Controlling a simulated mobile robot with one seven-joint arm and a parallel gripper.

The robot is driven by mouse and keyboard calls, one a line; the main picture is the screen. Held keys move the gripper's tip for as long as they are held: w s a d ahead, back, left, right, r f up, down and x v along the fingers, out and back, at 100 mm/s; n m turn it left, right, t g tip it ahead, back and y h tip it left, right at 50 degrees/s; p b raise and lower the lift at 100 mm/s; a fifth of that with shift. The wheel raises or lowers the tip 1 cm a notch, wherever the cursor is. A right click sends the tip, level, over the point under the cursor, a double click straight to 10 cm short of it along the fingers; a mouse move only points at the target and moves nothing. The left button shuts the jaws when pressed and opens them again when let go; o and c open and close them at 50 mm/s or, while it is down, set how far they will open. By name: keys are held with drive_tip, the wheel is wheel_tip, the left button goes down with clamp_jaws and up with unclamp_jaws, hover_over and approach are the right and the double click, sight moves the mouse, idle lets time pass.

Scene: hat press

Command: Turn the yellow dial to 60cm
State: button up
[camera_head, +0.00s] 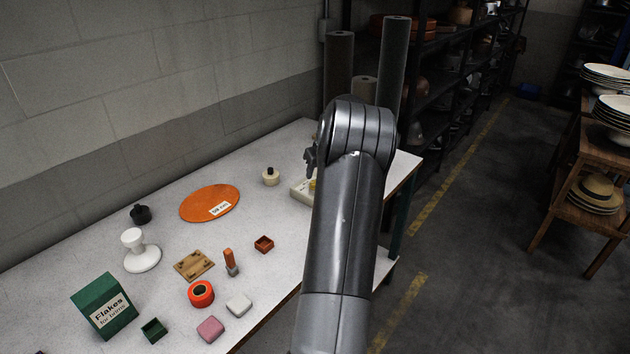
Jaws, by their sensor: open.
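A small patch of yellow, which looks like the yellow dial (312,186), shows at the left edge of my arm. It sits on a pale cream box (299,193) near the far end of the table. My arm hides most of the dial and the right side of the box, so no scale or pointer can be read. My gripper (310,163) is partly visible as a dark shape just above the dial. It is open; its fingertips are mostly hidden, and I cannot tell whether it touches the dial.
The white table (170,280) carries an orange disc (205,201), a cream knobbed piece (270,176), a white stand (141,258), a green Flakes box (104,307) and several small items. Tall grey rolls (391,65) stand behind my arm. The wall borders the table's left side.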

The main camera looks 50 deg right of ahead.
drive_tip(key=x, duration=0.5)
drive_tip(key=shift+w+f, duration=0.15)
drive_tip(key=shift+f, duration=0.2)
drive_tip(key=shift+c, duration=0.4)
drive_tip(key=c, duration=0.9)
